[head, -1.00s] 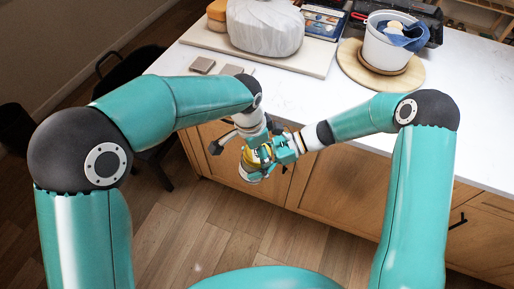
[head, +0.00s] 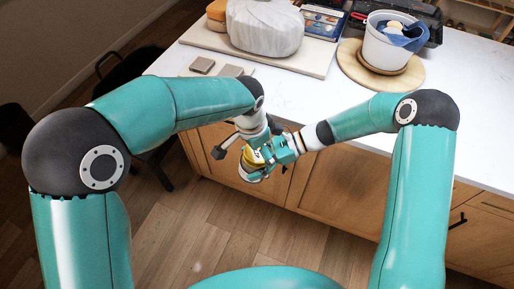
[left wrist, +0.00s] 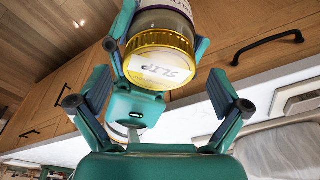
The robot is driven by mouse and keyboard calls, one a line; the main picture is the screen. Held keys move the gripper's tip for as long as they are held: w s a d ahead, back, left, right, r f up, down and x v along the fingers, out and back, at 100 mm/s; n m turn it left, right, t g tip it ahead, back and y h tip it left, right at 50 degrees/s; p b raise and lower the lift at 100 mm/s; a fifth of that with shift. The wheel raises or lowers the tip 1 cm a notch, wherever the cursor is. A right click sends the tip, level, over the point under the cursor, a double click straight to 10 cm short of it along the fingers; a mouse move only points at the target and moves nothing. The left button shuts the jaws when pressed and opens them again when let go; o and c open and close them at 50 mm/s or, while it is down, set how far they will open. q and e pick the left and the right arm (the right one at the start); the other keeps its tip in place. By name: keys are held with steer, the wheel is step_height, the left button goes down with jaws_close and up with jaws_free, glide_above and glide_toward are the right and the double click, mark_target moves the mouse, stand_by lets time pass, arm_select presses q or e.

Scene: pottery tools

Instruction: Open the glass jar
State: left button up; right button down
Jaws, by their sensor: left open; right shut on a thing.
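The glass jar (left wrist: 165,15) shows at the top of the left wrist view, with a ribbed golden-yellow lid (left wrist: 160,62) bearing a white "SLIP" label. The lid is on the jar and faces my left wrist camera. My right gripper (left wrist: 160,45) is shut around the jar, its fingers on both sides. My left gripper (left wrist: 158,105) is open and empty; its fingers are spread, apart from the lid. In the head view, the lid (head: 253,158) shows in front of the counter between my arms, and my left gripper partly hides the jar.
The white counter (head: 310,110) lies behind the arms, with wooden cabinets (head: 325,190) below. A wrapped clay block (head: 265,27) stands on a board at the back. A white bucket (head: 388,50) stands on a round wooden board (head: 352,68) at the right. The wooden floor in front is clear.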

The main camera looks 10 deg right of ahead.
arm_select(q)
steer(key=r, duration=0.4)
steer(key=shift+d+r, duration=0.1)
steer(key=shift+d, duration=0.25)
steer(key=shift+s+a+m, duration=0.2)
steer(key=shift+s+m, duration=0.05)
steer(key=shift+m, duration=0.65)
steer(key=m, duration=0.2)
steer(key=r+m+g, duration=0.1)
steer(key=shift+s+a+y, duration=0.25)
steer(key=shift+a+y, duration=0.05)
steer(key=shift+a, duration=0.05)
step_height(320, 180, up, 6)
steer(key=w+m+g, duration=0.1)
steer(key=m, duration=0.6)
step_height(320, 180, down, 12)
steer(key=shift+w+d+r, duration=0.1)
steer(key=shift+w+d, duration=0.05)
steer(key=shift+c, duration=0.3)
